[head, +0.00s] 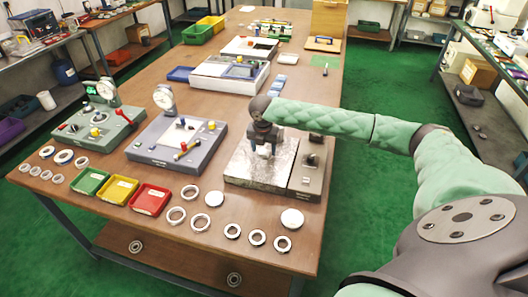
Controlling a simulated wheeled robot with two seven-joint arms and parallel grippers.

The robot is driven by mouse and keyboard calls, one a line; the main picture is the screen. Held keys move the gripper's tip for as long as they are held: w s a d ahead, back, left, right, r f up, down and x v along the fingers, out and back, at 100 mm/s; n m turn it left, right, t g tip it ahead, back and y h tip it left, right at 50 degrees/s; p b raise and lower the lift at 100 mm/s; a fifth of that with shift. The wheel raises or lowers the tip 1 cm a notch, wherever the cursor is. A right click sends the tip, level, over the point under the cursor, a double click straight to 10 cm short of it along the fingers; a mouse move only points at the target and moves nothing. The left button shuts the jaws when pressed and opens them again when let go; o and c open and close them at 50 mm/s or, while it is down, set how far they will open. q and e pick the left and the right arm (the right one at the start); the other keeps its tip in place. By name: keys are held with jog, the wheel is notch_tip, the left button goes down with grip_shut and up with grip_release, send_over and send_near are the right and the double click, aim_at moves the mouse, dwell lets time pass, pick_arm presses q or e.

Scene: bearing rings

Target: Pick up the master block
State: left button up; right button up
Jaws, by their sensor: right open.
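My right gripper (263,150) points down over the silver metal plate (250,172) near the table's front right. Its two fingers are apart, one at each side, and they are small in this view. I cannot tell whether anything stands between them or whether they touch the plate. No part is clearly readable as the master block; it may be hidden by the gripper. A dark grey fixture (309,166) with a small black part on top adjoins the plate on the right. My left gripper is not in view.
Two dial gauge stations (180,140) (98,125) stand to the left. Green (90,181), yellow (119,189) and red (150,199) bins line the front. Several rings (176,215) and white discs (292,218) lie near the front edge.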

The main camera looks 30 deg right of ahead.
jog(key=shift+f, duration=0.35)
jog(key=c, duration=1.1)
jog(key=shift+r, duration=0.1)
